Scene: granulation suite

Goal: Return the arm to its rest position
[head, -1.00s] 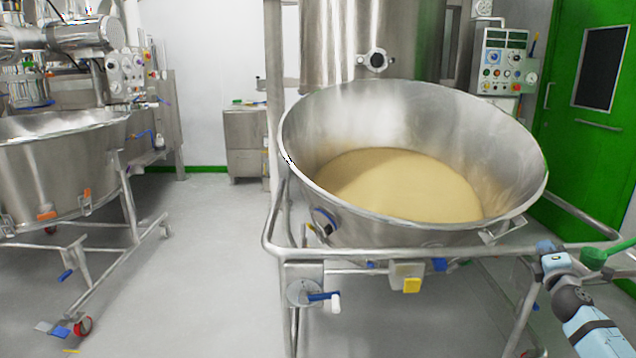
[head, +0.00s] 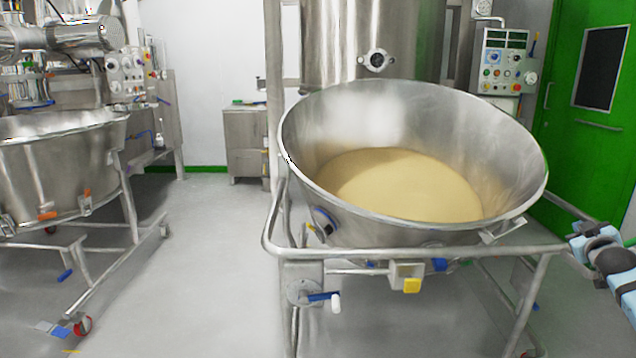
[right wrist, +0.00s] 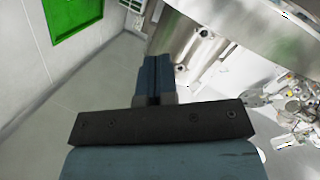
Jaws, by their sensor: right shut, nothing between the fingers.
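My right arm comes in at the right edge of the head view, with its light-blue and dark end (head: 582,244) just right of the bowl frame's front corner. In the right wrist view my right gripper (right wrist: 154,62) has its two dark-blue fingers together, with nothing between them. The steel bowl's frame lies beyond the fingers in that view. I cannot tell whether the arm touches the rail. My left gripper is not in view.
A large steel bowl (head: 330,200) of pale powder stands in a tubular frame (head: 420,252) ahead. A second steel vessel (head: 60,165) on a wheeled frame is at the left. A green door (head: 570,160) is at the right. Grey floor (head: 200,270) between the vessels is clear.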

